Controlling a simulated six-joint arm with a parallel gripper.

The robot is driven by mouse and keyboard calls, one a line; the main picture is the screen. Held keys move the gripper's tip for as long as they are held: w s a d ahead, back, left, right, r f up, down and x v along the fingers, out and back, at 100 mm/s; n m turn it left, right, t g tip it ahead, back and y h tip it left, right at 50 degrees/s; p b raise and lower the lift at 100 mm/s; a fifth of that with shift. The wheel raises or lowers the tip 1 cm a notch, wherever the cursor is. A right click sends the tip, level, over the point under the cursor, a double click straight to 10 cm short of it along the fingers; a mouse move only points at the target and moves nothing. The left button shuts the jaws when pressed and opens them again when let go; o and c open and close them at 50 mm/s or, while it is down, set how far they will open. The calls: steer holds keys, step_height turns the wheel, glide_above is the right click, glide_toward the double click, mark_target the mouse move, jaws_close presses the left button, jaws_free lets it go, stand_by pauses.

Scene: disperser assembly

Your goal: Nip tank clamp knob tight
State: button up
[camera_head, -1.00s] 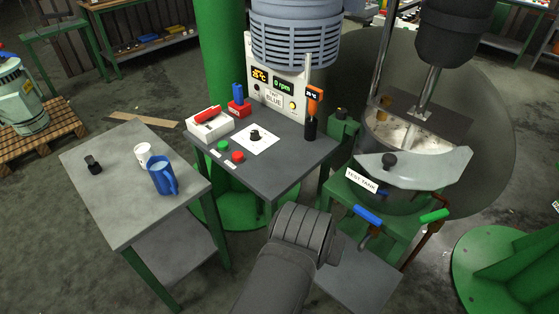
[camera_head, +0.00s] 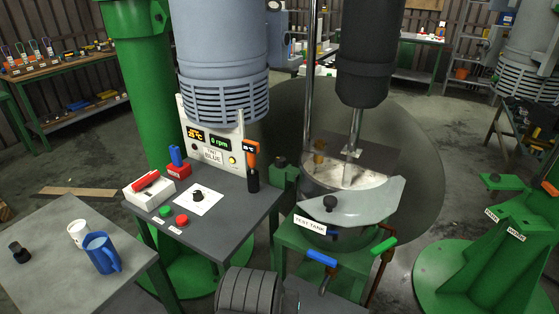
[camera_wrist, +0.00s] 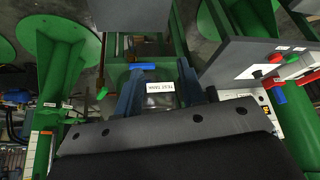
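The test tank (camera_head: 345,240) stands right of the control table in the head view, with a white TEST TANK label (camera_head: 310,224). A black knob (camera_head: 330,203) sits on the pale plate (camera_head: 372,203) over the tank's front rim. Another dark knob (camera_head: 280,162) tops a green block (camera_head: 284,184) at the tank's left; I cannot tell which is the clamp knob. In the wrist view my gripper (camera_wrist: 161,78) has its two dark fingers apart, with the tank label (camera_wrist: 160,87) seen between them. Nothing shows held. Neither knob is clearly seen there.
Blue (camera_head: 322,257) and green (camera_head: 384,246) handles stick out below the tank. The control table (camera_head: 230,222) holds buttons and a red-handled switch. A side table (camera_head: 60,255) carries a blue jug (camera_head: 101,254) and white cup (camera_head: 77,233). A green stand (camera_head: 500,230) is at right.

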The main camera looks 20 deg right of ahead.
steer(key=shift+o, duration=2.2)
steer(key=shift+w+r, duration=0.1)
steer(key=shift+r, duration=0.15)
steer(key=w+d+r+n+g+y, duration=0.1)
steer(key=w+d+r+n+g, duration=0.3)
steer(key=w+r, duration=0.65)
steer(key=w+d+r+n+t, duration=0.1)
steer(key=w+d+r, duration=0.25)
steer(key=w, duration=0.45)
steer(key=w+d+r+n, duration=0.1)
steer(key=w+d+r, duration=0.2)
steer(key=w+r, duration=0.35)
steer(key=n+g+y, duration=0.1)
steer(key=n+g, duration=0.1)
steer(key=n, duration=0.6)
glide_above(281, 159)
step_height(281, 159, down, 8)
step_height(281, 159, down, 18)
steer(key=shift+w+r, duration=0.1)
steer(key=shift+r, duration=0.1)
